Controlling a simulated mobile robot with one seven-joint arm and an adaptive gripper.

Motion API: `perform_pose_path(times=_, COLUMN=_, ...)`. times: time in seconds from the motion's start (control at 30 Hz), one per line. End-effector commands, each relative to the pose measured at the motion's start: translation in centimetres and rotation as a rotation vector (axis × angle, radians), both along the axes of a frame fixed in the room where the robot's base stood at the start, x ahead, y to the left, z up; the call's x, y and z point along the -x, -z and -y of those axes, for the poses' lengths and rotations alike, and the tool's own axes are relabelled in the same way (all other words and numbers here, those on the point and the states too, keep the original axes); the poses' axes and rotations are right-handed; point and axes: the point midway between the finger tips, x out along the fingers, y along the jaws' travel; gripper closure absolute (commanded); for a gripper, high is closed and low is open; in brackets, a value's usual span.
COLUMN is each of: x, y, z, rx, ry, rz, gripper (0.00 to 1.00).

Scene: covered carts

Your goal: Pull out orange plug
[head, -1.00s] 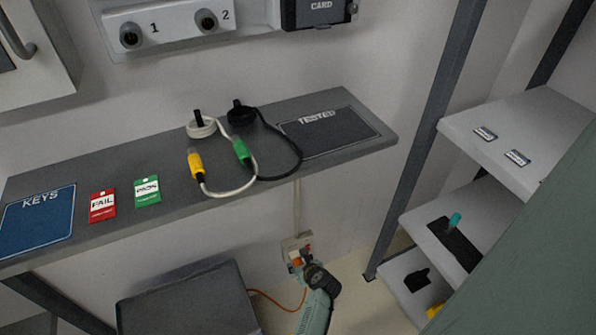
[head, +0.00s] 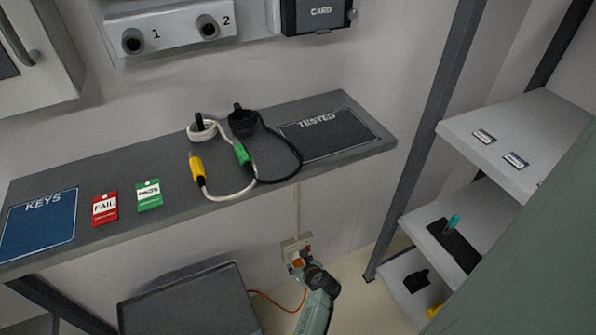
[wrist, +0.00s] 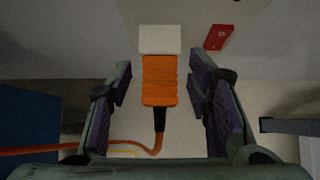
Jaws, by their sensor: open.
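The orange plug (wrist: 160,80) sits in the white socket (wrist: 160,40), seen in the wrist view, with its orange cord (wrist: 75,145) leading off to the left. My gripper (wrist: 161,85) is open, with one finger on each side of the plug and a gap visible on both sides. In the head view my gripper (head: 302,266) is low on the wall at the socket box (head: 297,243) and hides most of the plug there. The orange cord (head: 275,302) shows at lower left of it.
A grey shelf (head: 230,190) with coiled cables (head: 240,165) runs above my arm. A dark box (head: 190,300) stands to the left. White shelves (head: 455,235) stand to the right.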

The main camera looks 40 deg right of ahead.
Motion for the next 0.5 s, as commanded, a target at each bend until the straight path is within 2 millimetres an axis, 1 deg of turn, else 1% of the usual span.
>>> perform_pose_path(times=0.1, x=0.0, y=0.03, z=0.0, rx=0.0, ry=0.0, rz=0.0, gripper=0.54)
perform_pose_path(times=0.5, x=0.0, y=0.04, z=-0.05, rx=-0.001, ry=-0.001, rz=-0.001, gripper=0.81)
